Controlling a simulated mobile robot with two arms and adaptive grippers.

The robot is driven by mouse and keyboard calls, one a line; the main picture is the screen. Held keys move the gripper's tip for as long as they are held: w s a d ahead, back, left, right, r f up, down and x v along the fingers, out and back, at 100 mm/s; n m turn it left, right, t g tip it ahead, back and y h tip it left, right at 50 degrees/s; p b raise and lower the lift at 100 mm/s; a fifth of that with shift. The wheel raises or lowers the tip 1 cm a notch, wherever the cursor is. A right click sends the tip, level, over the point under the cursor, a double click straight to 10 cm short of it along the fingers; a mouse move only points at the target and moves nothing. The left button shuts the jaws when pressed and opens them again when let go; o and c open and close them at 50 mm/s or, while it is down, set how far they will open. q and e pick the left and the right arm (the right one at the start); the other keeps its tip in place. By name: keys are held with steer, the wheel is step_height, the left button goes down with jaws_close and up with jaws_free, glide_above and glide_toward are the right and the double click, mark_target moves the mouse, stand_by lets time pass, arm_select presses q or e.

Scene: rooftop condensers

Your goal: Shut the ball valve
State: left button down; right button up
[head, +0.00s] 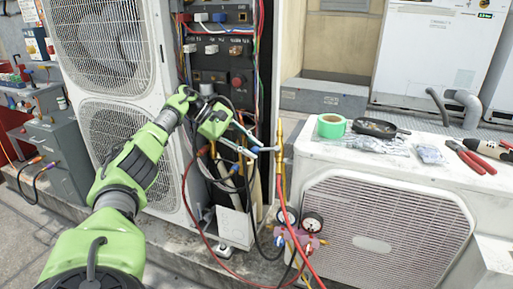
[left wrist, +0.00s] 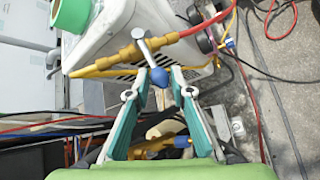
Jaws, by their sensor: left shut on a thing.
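The ball valve (head: 280,150) is a yellow, brass-like fitting in line with a hose, just left of the white condenser's top. In the left wrist view the valve body (left wrist: 139,50) lies above the fingertips. Its metal lever ends in a blue grip (left wrist: 160,76), which sits between the fingertips. My left gripper (head: 255,148) reaches in from the left, in front of the open electrical panel. Its teal fingers (left wrist: 161,78) are shut on the lever's blue grip. The lever sticks out sideways, across the valve body. My right gripper is not in view.
A gauge manifold (head: 297,238) with red and yellow hoses hangs below the valve. Pipes and cables crowd the space below the gripper.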

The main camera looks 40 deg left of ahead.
arm_select(q)
steer(key=c, duration=1.8)
jaws_free()
steer(key=shift+v, duration=6)
steer(key=shift+s+f, duration=0.1)
